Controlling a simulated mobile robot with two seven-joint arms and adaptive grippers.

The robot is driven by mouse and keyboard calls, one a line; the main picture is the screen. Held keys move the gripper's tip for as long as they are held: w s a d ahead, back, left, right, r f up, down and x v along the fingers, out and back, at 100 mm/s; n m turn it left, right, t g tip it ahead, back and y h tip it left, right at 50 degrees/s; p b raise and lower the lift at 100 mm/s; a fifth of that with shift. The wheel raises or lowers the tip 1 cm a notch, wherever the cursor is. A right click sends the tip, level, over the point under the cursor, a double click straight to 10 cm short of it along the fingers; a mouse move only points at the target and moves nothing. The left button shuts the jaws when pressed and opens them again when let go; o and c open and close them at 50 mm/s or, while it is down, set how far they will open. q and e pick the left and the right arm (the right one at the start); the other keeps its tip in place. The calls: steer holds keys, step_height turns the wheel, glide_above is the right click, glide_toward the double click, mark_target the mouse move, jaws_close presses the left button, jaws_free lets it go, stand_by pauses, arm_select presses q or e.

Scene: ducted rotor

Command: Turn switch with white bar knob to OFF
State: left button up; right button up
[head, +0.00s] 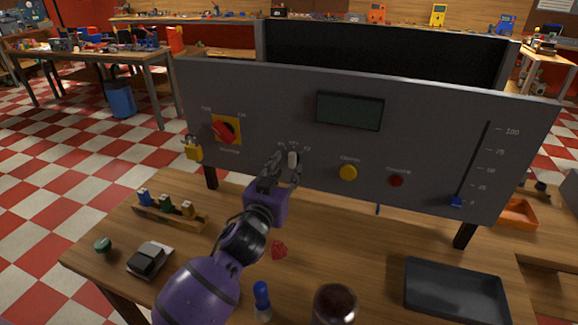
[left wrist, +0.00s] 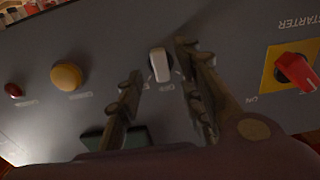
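The switch with the white bar knob (head: 293,158) is on the grey control panel (head: 260,110), left of the yellow button. In the left wrist view the white bar knob (left wrist: 160,64) lies between the fingertips of my left gripper, with gaps on both sides. My left gripper (head: 283,166) is at the panel in front of the switch, its fingers apart; it also fills the left wrist view (left wrist: 158,75). The lettering around the knob is too small to read surely in the head view, and the fingers partly cover it. My right gripper does not show.
A red rotary switch (head: 225,132) on a yellow plate sits left on the panel. A yellow button (head: 348,172), a red button (head: 396,181) and a blue slider (head: 456,201) are to the right. A black tray (head: 455,265) and small parts lie on the wooden table.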

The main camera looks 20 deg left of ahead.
arm_select(q)
steer(key=s, duration=0.9)
steer(key=shift+s+a, duration=0.15)
steer(key=shift+a, duration=0.05)
